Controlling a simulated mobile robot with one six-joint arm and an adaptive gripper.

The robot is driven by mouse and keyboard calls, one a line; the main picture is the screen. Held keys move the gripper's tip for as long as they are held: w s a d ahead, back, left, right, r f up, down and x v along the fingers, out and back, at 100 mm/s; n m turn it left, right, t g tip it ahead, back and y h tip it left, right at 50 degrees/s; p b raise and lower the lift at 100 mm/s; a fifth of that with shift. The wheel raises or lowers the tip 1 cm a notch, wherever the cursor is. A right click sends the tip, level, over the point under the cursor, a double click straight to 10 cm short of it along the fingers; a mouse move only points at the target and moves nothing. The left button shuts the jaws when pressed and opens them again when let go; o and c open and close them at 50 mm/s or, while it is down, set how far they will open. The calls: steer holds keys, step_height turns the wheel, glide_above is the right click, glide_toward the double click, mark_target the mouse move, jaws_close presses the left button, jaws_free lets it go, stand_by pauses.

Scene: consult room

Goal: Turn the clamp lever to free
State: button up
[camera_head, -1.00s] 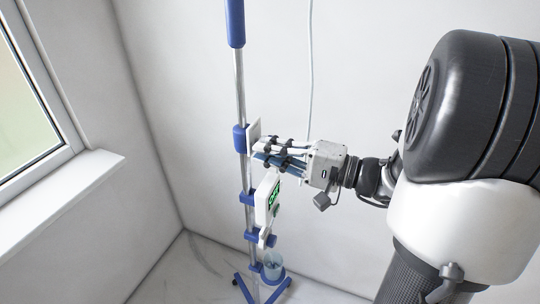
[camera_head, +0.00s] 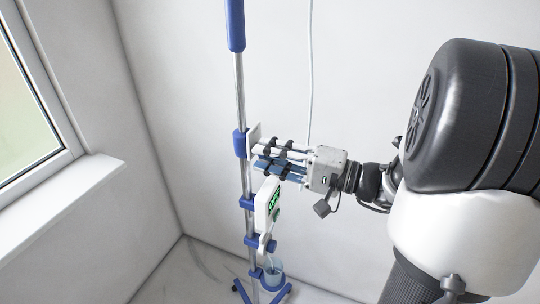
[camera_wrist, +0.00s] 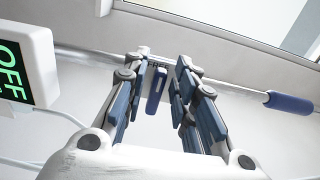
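A blue clamp (camera_head: 240,144) sits on the upright metal pole (camera_head: 240,95), with a white plate (camera_head: 254,134) at its side. My gripper (camera_head: 258,157) reaches in from the right, its fingertips close to the pole just below the plate. In the wrist view, a blue lever (camera_wrist: 156,90) shows between the two spread fingers of my gripper (camera_wrist: 164,68), nearer the left one. I cannot tell whether that finger touches it. The gripper is open. In the head view the fingers hide the lever, and its mount is not clear.
A white box (camera_head: 262,204) with a green display hangs on the pole below my gripper; it reads OFF in the wrist view (camera_wrist: 30,65). A clear container (camera_head: 273,270) is low on the pole, above the blue base (camera_head: 243,291). A window sill (camera_head: 75,200) is at left.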

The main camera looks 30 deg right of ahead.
steer(key=shift+o, duration=0.2)
steer(key=v, duration=1.2)
stand_by(0.4)
